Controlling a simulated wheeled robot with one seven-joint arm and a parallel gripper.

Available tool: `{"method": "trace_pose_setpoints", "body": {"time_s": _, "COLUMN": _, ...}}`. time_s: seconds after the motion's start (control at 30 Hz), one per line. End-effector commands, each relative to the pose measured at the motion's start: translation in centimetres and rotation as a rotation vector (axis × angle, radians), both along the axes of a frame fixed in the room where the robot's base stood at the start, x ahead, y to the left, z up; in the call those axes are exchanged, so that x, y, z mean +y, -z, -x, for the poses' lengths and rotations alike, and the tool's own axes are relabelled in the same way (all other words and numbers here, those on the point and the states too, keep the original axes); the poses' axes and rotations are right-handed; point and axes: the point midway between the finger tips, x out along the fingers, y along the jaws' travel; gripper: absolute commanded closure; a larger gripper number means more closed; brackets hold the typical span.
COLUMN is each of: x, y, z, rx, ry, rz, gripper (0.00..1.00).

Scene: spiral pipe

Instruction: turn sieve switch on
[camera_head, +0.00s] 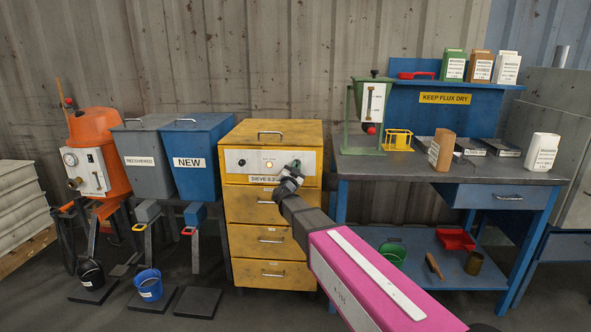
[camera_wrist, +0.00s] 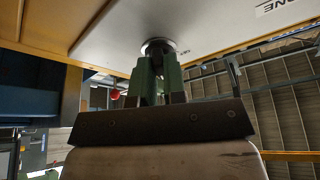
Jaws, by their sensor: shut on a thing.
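The yellow sieve cabinet (camera_head: 273,207) stands at the middle in the head view, with a white control panel (camera_head: 253,153) and a "SIEVE" label (camera_head: 263,179) partly hidden by my gripper. A small yellowish lamp (camera_head: 269,164) looks lit on the panel, with a dark knob (camera_head: 242,162) to its left. My gripper (camera_head: 294,166) is at the panel's right side. In the wrist view its green fingers (camera_wrist: 157,68) are shut on a round metal-rimmed switch (camera_wrist: 158,46) that sticks out of the panel. The switch's turned position is hidden by the fingers.
A grey RECOVERED bin (camera_head: 142,160) and blue NEW bin (camera_head: 199,155) stand left of the cabinet. To the right is a blue workbench (camera_head: 476,178) with a green hopper (camera_head: 357,116) on it. The area directly before the panel is taken by my arm.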

Motion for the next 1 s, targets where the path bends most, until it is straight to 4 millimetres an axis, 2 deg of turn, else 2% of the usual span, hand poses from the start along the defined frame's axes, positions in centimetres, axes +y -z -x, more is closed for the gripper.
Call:
{"method": "trace_pose_setpoints", "body": {"time_s": 0.5, "x": 0.1, "y": -0.3, "z": -0.5, "rx": -0.006, "ry": 0.001, "rz": -0.020, "gripper": 1.00}}
{"method": "trace_pose_setpoints", "body": {"time_s": 0.53, "x": 0.1, "y": -0.3, "z": -0.5, "rx": -0.006, "ry": 0.000, "rz": -0.019, "gripper": 0.82}}
{"method": "trace_pose_setpoints", "body": {"time_s": 0.6, "x": 0.1, "y": -0.2, "z": -0.5, "rx": -0.006, "ry": 0.001, "rz": -0.018, "gripper": 0.63}}
{"method": "trace_pose_setpoints", "body": {"time_s": 0.87, "x": 0.1, "y": -0.1, "z": -0.2, "rx": -0.004, "ry": 0.000, "rz": -0.019, "gripper": 0.63}}
{"method": "trace_pose_setpoints", "body": {"time_s": 1.0, "x": 0.2, "y": 0.1, "z": 0.6, "rx": -0.002, "ry": 0.000, "rz": -0.018, "gripper": 0.63}}
